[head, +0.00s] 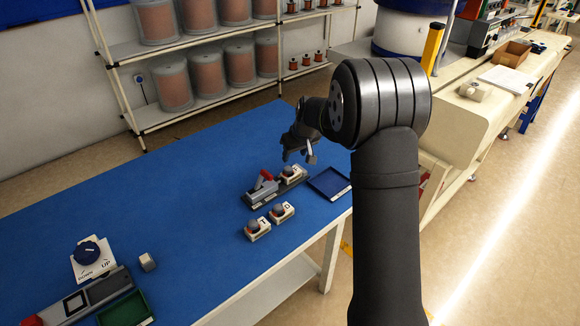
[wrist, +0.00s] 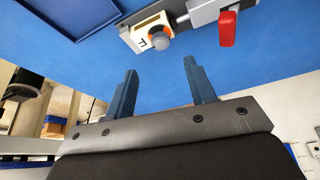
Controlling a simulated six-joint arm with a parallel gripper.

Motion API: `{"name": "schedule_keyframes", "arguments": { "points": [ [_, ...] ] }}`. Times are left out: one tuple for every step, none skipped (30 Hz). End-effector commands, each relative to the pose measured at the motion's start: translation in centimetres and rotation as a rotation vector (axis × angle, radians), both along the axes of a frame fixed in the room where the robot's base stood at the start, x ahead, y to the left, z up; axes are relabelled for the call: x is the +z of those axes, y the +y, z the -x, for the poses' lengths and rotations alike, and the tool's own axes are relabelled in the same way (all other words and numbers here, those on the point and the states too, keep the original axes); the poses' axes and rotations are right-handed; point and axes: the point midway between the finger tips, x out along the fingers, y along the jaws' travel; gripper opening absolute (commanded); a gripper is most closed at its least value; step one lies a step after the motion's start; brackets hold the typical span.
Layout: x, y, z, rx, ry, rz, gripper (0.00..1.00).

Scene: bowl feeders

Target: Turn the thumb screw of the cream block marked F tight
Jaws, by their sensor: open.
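The cream block marked F (wrist: 143,39) sits at the end of a grey fixture in the wrist view. Its grey thumb screw (wrist: 159,43) stands on top with an orange ring showing beneath the knob. In the head view the block (head: 292,174) lies just below my gripper (head: 299,152). In the wrist view my gripper (wrist: 160,67) is open and empty, its two blue-grey fingers apart. The thumb screw shows beyond the fingertips, between them in the picture and not touched. How far the fingertips are above it is hard to tell.
A red lever (wrist: 228,28) stands on the fixture beside the block. Two more knobbed cream blocks, T (head: 258,230) and D (head: 282,213), stand in front. A dark blue tray (head: 345,193) lies to the right. A dial (head: 86,253) and green tray (head: 125,309) are at left. The table middle is clear.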

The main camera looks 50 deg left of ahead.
Motion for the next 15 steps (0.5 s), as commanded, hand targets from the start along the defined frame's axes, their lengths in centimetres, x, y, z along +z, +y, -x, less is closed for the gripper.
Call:
{"name": "schedule_keyframes", "arguments": {
  "points": [
    [-1.2,0.4,0.0,0.000,0.001,0.003,0.50],
    [-1.8,0.6,-0.1,0.001,0.001,0.003,0.50],
    [-2.5,0.9,-0.1,0.001,0.001,0.003,0.50],
    [-3.1,1.2,-0.2,0.002,0.002,0.004,0.50],
    [-3.7,1.4,-0.2,0.001,0.001,0.003,0.50],
    [-4.3,1.7,-0.3,0.002,0.001,0.002,0.50],
    [-4.8,1.9,-0.3,0.002,0.001,0.002,0.50],
    [-5.3,2.1,-0.3,0.002,0.001,0.003,0.50],
    [-5.8,2.3,-0.4,0.002,0.001,0.002,0.50],
    [-6.2,2.5,-0.4,0.002,0.001,0.002,0.50],
    [-6.6,2.7,-0.4,0.002,0.000,0.001,0.50],
    [-6.9,2.9,-0.5,0.002,-0.001,0.000,0.50],
    [-7.2,3.0,-0.5,0.002,-0.001,0.000,0.50],
    [-7.4,3.0,-0.5,0.002,0.000,0.000,0.50],
    [-7.7,3.1,-0.6,0.002,0.000,0.000,0.50]
  ]
}}
